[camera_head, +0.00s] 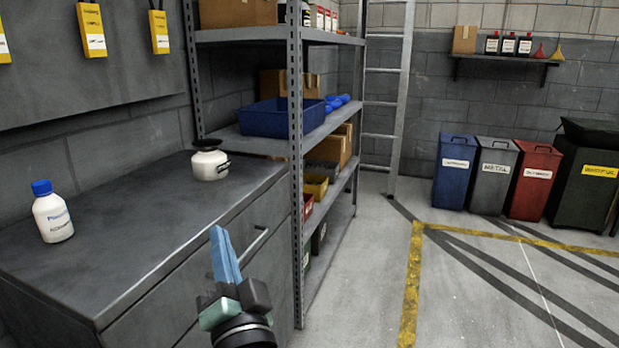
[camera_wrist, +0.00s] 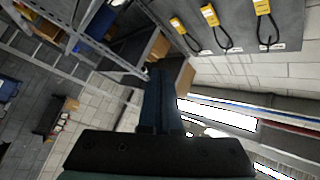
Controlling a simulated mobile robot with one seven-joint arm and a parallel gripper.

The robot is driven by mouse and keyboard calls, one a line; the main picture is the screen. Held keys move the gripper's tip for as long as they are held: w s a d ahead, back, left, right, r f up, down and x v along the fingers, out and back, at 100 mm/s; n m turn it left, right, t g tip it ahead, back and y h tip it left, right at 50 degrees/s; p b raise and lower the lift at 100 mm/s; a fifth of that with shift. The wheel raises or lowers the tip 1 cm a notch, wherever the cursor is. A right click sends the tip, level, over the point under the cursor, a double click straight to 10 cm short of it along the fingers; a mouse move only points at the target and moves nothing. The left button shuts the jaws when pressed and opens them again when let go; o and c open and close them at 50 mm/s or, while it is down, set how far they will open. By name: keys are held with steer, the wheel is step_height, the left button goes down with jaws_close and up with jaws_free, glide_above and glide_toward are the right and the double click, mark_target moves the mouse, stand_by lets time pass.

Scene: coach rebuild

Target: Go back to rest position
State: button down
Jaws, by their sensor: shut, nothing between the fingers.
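My gripper (camera_head: 222,236) is in the lower middle of the head view, in front of the grey workbench (camera_head: 120,262). Its blue fingers point up and are together, with nothing between them. In the wrist view my gripper (camera_wrist: 153,72) also shows closed, against a tilted view of the shelves, wall and ceiling. It touches nothing that I can see.
A white bottle with a blue cap (camera_head: 53,214) and a cream container (camera_head: 210,161) stand on the workbench. A metal shelf rack (camera_head: 297,130) holding a blue crate (camera_head: 282,118) stands beyond. Several bins (camera_head: 497,170) line the back wall. The floor at right is open.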

steer(key=s+d+r+n+t+h+p, duration=0.1)
steer(key=s+d+r+n+t+h, duration=0.2)
steer(key=s+r, duration=0.5)
steer(key=s+d+r+t+h+p, duration=0.1)
steer(key=s+d+r+t+h, duration=0.3)
steer(key=r, duration=0.9)
steer(key=s+d+r+n+t+h+p, duration=0.1)
steer(key=s+d+r+n+p, duration=0.1)
steer(key=s+d+r, duration=0.6)
steer(key=w+a+r+p, duration=0.1)
steer(key=r+p, duration=0.9)
steer(key=r, duration=0.1)
steer(key=w+a+r+p, duration=0.1)
steer(key=w+r+p, duration=0.1)
steer(key=r+p, duration=0.9)
steer(key=shift+w+a+r, duration=0.3)
steer(key=shift+a+r, duration=0.1)
steer(key=shift+r, duration=0.4)
